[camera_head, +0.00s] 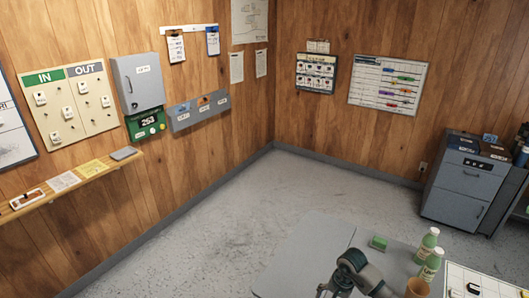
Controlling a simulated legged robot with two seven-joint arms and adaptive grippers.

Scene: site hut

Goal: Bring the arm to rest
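One of my arms, which appears to be the right one, shows at the bottom edge in the head view. A grey link rises from the lower right to a dark rounded joint, then bends down to the left. The dark parts of my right gripper (332,289) are at the bottom edge, over the grey table (306,252). They are small and partly cut off, so I cannot tell if it is open or shut. Nothing is seen held in it. My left arm and gripper are not in view.
Two green bottles (428,243), a green block (379,243) and an orange-brown cup (417,289) stand on the table right of my arm. A white board (482,283) lies at the lower right. A grey cabinet (463,185) stands behind. The floor left of the table is clear.

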